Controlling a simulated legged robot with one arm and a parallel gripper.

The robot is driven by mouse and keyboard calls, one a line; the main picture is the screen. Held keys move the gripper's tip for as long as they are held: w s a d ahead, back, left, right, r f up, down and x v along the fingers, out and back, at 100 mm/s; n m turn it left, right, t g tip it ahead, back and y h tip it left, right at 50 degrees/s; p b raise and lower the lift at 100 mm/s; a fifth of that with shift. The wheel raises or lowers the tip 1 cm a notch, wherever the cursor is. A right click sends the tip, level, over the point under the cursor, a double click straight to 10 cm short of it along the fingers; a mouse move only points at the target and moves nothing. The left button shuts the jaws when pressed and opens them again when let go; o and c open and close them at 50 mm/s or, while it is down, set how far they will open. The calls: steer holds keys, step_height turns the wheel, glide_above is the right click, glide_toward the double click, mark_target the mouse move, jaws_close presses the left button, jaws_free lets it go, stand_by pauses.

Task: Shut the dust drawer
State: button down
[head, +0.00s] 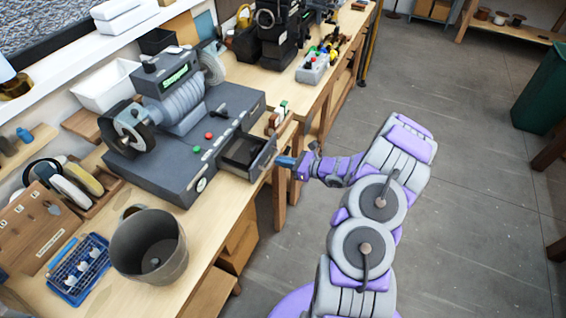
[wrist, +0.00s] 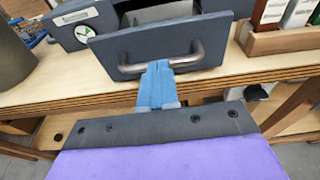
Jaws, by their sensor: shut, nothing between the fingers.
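The dust drawer (head: 243,151) sticks out of the front of the grey grinder base (head: 176,177) in the head view, and its inside shows from above. In the wrist view the drawer's grey front panel (wrist: 160,48) stands out from the base, with a metal bar handle (wrist: 187,62) across it. My gripper (head: 284,161) is at the drawer front in the head view. In the wrist view its blue fingers (wrist: 158,72) are together, with nothing between them, at the middle of the handle. I cannot tell whether they touch it.
A small wooden tray with bottles (wrist: 285,38) stands just right of the drawer. A grey bucket (head: 149,247) and a blue basket (head: 78,268) stand on the bench at the front left. The bench edge (wrist: 60,99) runs below the drawer. Open floor (head: 450,170) lies to the right.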

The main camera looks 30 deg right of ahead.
mark_target(254, 151)
steer(key=shift+w+a, duration=0.1)
steer(key=shift+w, duration=0.05)
steer(key=r+x, duration=0.1)
steer(key=x, duration=0.3)
steer(key=b+x, duration=0.1)
steer(key=x, duration=0.3)
steer(key=r+x, duration=0.1)
steer(key=x, duration=0.3)
steer(key=shift+w+a+r+b, duration=0.15)
steer(key=shift+w+a+b, duration=0.2)
steer(key=shift+w, duration=0.15)
steer(key=shift+w+a, duration=0.2)
steer(key=shift+w, duration=0.05)
steer(key=shift+d+r, duration=0.1)
steer(key=shift+r, duration=0.15)
steer(key=shift+r, duration=0.1)
